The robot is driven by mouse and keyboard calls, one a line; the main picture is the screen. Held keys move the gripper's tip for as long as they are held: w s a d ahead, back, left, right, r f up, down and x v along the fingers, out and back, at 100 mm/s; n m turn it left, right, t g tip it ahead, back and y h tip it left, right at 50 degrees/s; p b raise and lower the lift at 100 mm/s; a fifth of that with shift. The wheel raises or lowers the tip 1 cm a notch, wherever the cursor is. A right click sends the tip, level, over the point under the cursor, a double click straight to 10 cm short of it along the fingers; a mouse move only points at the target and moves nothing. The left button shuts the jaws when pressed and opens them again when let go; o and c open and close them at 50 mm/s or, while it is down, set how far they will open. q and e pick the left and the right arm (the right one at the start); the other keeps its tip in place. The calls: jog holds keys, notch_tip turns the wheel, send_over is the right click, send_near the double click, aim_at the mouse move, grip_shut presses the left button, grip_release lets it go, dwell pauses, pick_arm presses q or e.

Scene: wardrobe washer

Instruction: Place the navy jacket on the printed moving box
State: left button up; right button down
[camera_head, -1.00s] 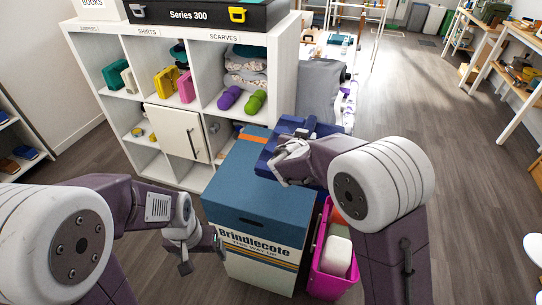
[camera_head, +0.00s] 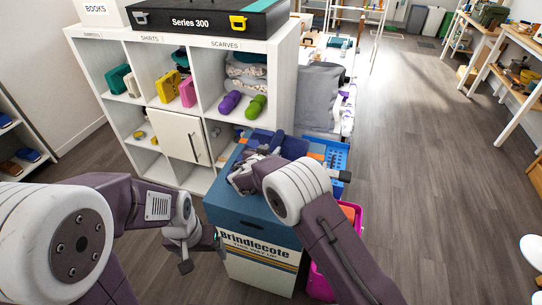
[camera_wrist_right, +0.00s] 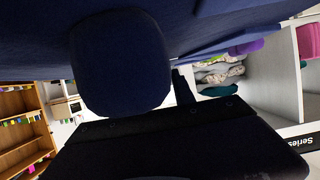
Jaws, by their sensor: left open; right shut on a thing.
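The printed moving box (camera_head: 255,240) is blue on top with a cream printed band reading "Brindlecote", standing on the floor in front of me. The navy jacket (camera_head: 292,147) is a folded dark blue bundle over the box's far top area, partly hidden by my right arm. My right gripper (camera_head: 250,172) is shut on the jacket above the box top; whether the jacket touches the top cannot be told. The jacket fills much of the right wrist view (camera_wrist_right: 120,60). My left gripper (camera_head: 201,256) is open and empty, low beside the box's left side.
A white cubby shelf (camera_head: 289,80) with scarves and a closed door stands behind the box. A blue perforated crate (camera_head: 336,156) is behind right of it. A magenta bin (camera_head: 318,285) stands close on the box's right.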

notch_tip(320, 180, down, 3)
jog(key=shift+r, duration=0.15)
jog(key=shift+b, duration=0.4)
jog(key=c, duration=1)
grip_release()
jog(key=shift+c, duration=0.2)
jog(key=shift+r+p, duration=0.25)
jog(key=shift+p, duration=0.4)
jog(key=b+v, duration=0.1)
jog(key=v, duration=1.1)
jog(key=shift+f, duration=0.15)
